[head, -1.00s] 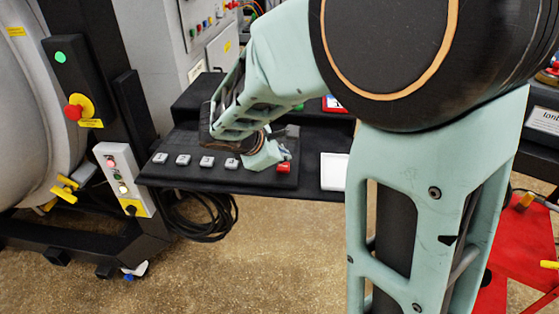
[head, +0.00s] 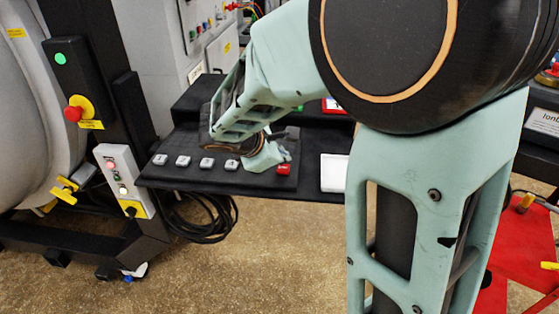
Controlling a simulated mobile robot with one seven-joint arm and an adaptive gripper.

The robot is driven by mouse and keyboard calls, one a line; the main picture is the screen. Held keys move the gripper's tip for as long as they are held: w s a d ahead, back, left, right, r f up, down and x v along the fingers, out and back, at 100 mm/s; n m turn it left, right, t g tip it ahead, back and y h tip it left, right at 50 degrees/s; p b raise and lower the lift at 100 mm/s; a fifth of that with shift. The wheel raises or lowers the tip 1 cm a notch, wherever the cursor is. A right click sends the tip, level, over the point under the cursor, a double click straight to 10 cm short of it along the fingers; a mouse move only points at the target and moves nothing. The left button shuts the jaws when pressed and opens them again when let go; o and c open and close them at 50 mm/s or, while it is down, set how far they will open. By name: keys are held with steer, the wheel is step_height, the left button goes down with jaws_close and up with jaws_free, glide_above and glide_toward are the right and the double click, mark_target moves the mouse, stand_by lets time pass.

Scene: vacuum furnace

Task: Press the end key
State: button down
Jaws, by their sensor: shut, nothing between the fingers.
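A row of square keys runs along the front of a black desk panel (head: 225,181). The key at the right end is red (head: 283,169), with small pale lettering that is too small to read surely. Several white keys (head: 183,161) lie to its left. My arm reaches over the panel from the right, and my gripper (head: 287,154) is at its end, just above and behind the red key in the picture. The fingers are small and partly hidden by my wrist, and look closed and empty. I cannot tell whether they touch the key.
A white pad (head: 333,173) lies right of the red key. A grey control box (head: 124,180) and a red emergency button (head: 73,113) are on the furnace stand at left. Cables (head: 205,215) hang below the desk. A red frame (head: 520,245) stands at right.

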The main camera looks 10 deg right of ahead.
mark_target(282, 169)
steer(key=shift+f, duration=0.1)
steer(key=shift+f+b, duration=0.3)
steer(key=shift+b, duration=0.2)
steer(key=shift+f+b, duration=0.5)
stand_by(0.5)
stand_by(0.3)
steer(key=shift+r+p, duration=0.7)
steer(key=shift+r, duration=0.2)
steer(key=shift+r, duration=0.1)
step_height(282, 169, up, 5)
steer(key=p, duration=0.4)
stand_by(0.4)
